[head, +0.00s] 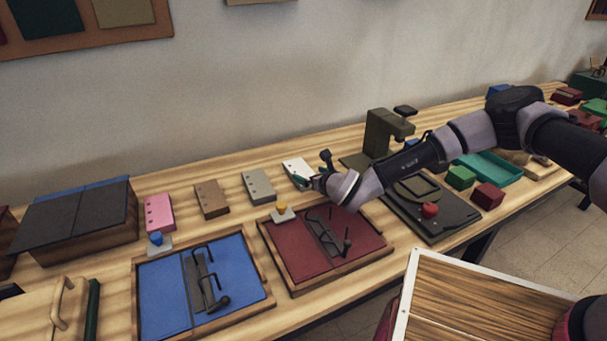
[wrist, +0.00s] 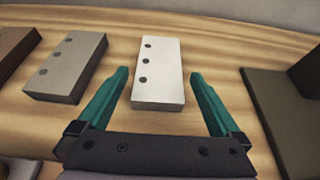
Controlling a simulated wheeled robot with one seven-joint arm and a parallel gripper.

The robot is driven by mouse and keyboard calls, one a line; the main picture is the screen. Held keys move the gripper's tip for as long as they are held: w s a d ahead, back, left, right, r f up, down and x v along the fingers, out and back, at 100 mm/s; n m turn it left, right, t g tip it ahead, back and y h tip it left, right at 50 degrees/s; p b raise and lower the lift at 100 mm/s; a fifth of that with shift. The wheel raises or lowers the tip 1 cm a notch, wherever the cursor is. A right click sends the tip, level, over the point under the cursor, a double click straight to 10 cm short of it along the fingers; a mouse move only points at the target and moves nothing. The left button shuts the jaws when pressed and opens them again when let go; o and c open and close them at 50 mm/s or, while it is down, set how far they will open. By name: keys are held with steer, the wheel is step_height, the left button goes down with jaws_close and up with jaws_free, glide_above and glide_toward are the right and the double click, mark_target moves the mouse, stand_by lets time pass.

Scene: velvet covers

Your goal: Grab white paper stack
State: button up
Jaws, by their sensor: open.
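The white paper stack (wrist: 158,82) is a pale block with several dark holes along its left side. It lies flat on the wooden bench. In the head view the white stack (head: 297,170) is at the back of the bench, partly hidden by my gripper (head: 305,181). In the wrist view my gripper (wrist: 159,100) is open, with its two teal fingers apart. The near end of the stack lies between the fingers in the picture, with a gap on each side. I cannot tell the height of the fingers over the bench.
A grey stack (head: 258,186), a brown stack (head: 211,199) and a pink stack (head: 159,213) lie in a row to the left. A dark olive press (head: 381,134) stands to the right. Red (head: 291,258) and blue (head: 157,300) trays lie in front.

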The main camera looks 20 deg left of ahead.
mark_target(300, 170)
steer(key=shift+x, duration=3.2)
steer(key=shift+s+f, duration=0.1)
steer(key=shift+f, duration=0.05)
steer(key=c, duration=1.3)
